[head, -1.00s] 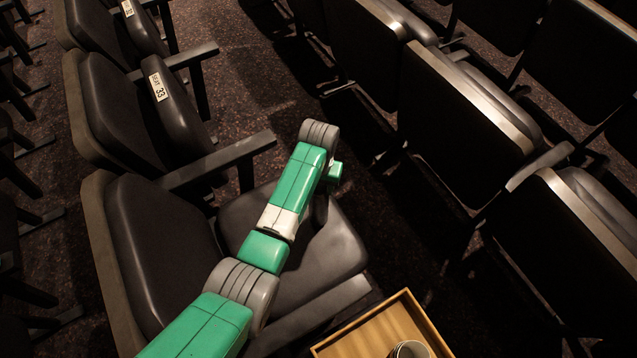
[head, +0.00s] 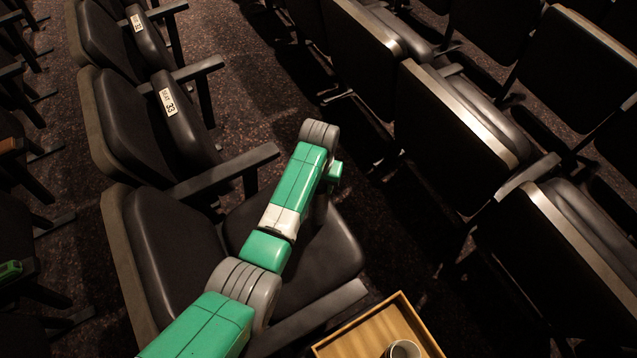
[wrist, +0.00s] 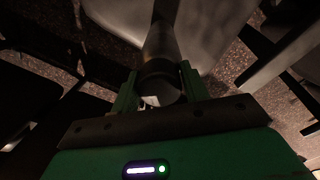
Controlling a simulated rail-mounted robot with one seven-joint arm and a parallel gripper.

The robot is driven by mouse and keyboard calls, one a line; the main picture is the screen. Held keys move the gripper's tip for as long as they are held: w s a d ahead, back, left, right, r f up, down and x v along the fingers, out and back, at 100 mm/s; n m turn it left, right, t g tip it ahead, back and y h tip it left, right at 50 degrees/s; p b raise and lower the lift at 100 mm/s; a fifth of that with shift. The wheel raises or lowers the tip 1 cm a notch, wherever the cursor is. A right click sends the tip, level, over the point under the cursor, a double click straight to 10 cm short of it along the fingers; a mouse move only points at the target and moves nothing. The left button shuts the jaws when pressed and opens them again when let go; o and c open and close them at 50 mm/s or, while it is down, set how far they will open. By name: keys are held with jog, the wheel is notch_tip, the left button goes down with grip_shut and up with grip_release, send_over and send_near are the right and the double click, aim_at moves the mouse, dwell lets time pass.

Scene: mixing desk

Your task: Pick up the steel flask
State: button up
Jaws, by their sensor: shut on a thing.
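My gripper (wrist: 160,92) is shut on the steel flask (wrist: 162,42) in the wrist view. The flask is a dim grey cylinder with a dark band and a paler round end between the two green fingers. Its far end runs up out of the top of the picture. In the head view my green and white arm reaches over the seat of a dark chair. My gripper and the flask cannot be made out there.
Dark folding seats (head: 165,240) with armrests (head: 222,172) line the left, and another row (head: 455,140) stands at right. Dark carpet (head: 270,90) shows between them. A wooden tray (head: 345,343) holding a grey cup (head: 404,349) is at bottom. A small green thing (head: 10,270) is at the left edge.

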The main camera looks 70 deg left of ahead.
notch_tip(320, 180, up, 23)
jog(key=p, duration=2.1)
grip_shut()
jog(key=shift+f, duration=0.15)
